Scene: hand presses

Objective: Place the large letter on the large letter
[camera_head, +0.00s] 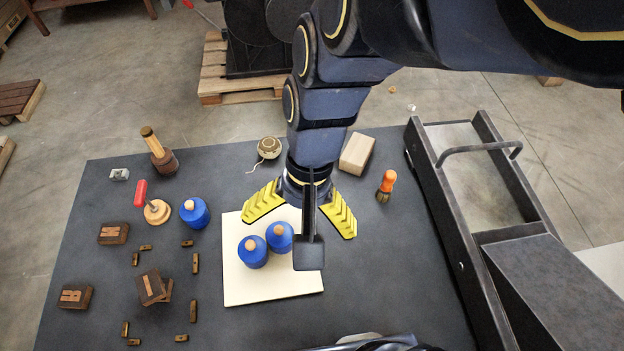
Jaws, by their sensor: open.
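Several dark wooden letter blocks lie at the left of the dark table. One block (113,234) lies at the upper left, and another block (75,297) with a pale letter lies at the lower left. A third block (151,287) overlaps a further block (167,291), of which only an edge shows; it appears to rest on it, turned at an angle. My gripper (300,226) is open, with yellow finger pads spread, above the right part of a cream board. It is well to the right of the letter blocks. No object shows between its fingers.
Small brown corner pieces (196,263) surround the overlapping blocks. Two blue jars (252,252) stand on the cream board (245,296); another blue jar (194,213) stands left. A red-handled tool (155,209), wooden mallet (158,155), twine ball (269,147) and brush (386,186) lie around. A dark press (470,215) flanks the right.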

